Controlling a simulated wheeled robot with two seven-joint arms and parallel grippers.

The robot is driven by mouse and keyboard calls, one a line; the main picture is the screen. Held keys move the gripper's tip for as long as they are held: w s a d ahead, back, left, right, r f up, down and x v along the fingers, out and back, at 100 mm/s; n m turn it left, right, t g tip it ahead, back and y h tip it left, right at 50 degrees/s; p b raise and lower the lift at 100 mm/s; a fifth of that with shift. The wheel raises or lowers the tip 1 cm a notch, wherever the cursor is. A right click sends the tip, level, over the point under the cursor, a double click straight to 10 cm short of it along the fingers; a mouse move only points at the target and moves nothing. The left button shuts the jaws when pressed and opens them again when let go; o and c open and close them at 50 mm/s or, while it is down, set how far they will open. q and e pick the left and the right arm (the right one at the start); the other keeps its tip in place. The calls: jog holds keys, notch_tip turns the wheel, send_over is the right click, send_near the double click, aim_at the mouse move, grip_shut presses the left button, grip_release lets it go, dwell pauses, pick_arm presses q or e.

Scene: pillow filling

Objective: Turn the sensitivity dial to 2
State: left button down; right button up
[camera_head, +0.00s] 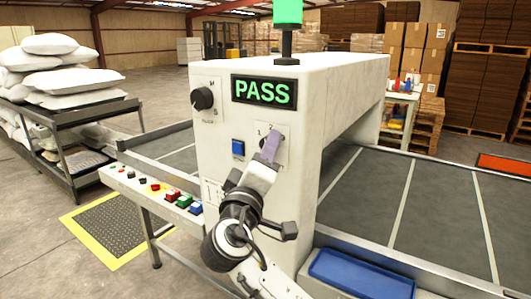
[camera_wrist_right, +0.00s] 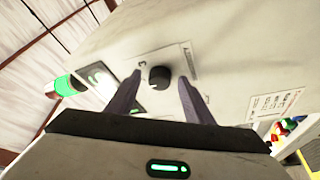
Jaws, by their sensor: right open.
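A black dial (camera_wrist_right: 159,77) on a pale plate with number marks sits on the white machine's front (camera_head: 215,140). In the head view most of this dial is hidden behind my right gripper (camera_head: 270,145). In the right wrist view my right gripper (camera_wrist_right: 160,82) is open, with one finger on each side of the dial and a gap to it. A "3" mark shows by the dial; which mark it points to cannot be told. A second black knob (camera_head: 202,98) is higher up at the left. My left gripper is out of view.
A green "PASS" display (camera_head: 264,91) sits above the dial and a blue button (camera_head: 238,148) is left of it. A ledge with several coloured buttons (camera_head: 150,187) juts out at the left. A blue tray (camera_head: 355,277) is at lower right, beside the conveyor (camera_head: 440,205).

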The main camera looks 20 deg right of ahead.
jog(key=b+v, duration=0.1)
jog(key=v, duration=0.9)
jog(key=shift+s+a, duration=0.1)
